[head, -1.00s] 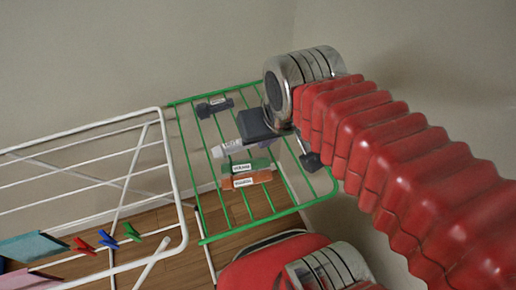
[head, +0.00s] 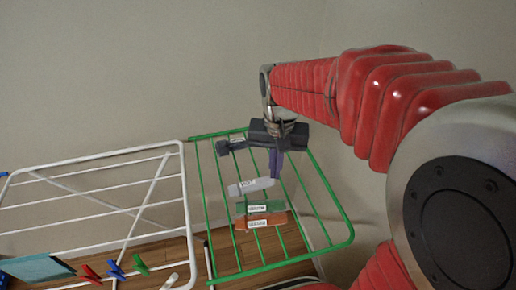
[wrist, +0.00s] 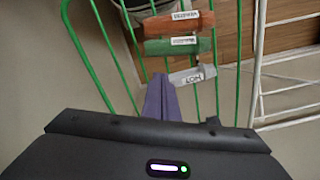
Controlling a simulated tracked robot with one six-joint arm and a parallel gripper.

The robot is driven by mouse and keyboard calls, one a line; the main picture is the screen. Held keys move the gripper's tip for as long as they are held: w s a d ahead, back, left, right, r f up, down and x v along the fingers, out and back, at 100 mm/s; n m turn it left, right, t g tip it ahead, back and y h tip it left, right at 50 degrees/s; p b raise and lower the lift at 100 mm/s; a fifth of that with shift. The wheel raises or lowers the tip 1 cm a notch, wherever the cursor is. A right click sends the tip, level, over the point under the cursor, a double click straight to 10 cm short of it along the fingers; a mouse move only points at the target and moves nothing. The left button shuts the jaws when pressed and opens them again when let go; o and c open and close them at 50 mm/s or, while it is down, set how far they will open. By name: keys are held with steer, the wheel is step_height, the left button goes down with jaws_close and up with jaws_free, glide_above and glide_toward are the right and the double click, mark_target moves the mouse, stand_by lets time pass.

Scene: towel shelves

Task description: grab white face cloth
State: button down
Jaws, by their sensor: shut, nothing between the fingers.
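The white face cloth (head: 250,186) is a small pale roll with a label, lying on the green wire rack (head: 335,217). In the wrist view the white cloth (wrist: 192,76) lies just beyond and right of my fingertips. My gripper (head: 275,172) points down over the rack, at the back right of the white cloth. Its purple-grey fingers (wrist: 162,82) are together with nothing between them. They look near the cloth but not around it; I cannot tell whether they touch it.
A green roll (head: 260,207) and an orange-brown roll (head: 261,221) lie in front of the white cloth. A dark grey roll (head: 232,146) lies behind. A white drying rack (head: 187,210) with coloured pegs (head: 116,271) stands at the left.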

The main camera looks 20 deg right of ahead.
mark_target(272, 201)
steer(key=shift+w+f, duration=0.2)
steer(key=shift+f, duration=0.1)
steer(key=shift+f, duration=5)
steer(key=shift+s+a, duration=0.15)
steer(key=shift+s, duration=0.3)
steer(key=shift+s+a, duration=0.3)
steer(key=shift+s, duration=0.25)
steer(key=shift+s+a, duration=0.25)
steer(key=shift+s, duration=0.25)
steer(key=shift+r, duration=0.15)
step_height(272, 201, up, 10)
steer(key=shift+f, duration=0.15)
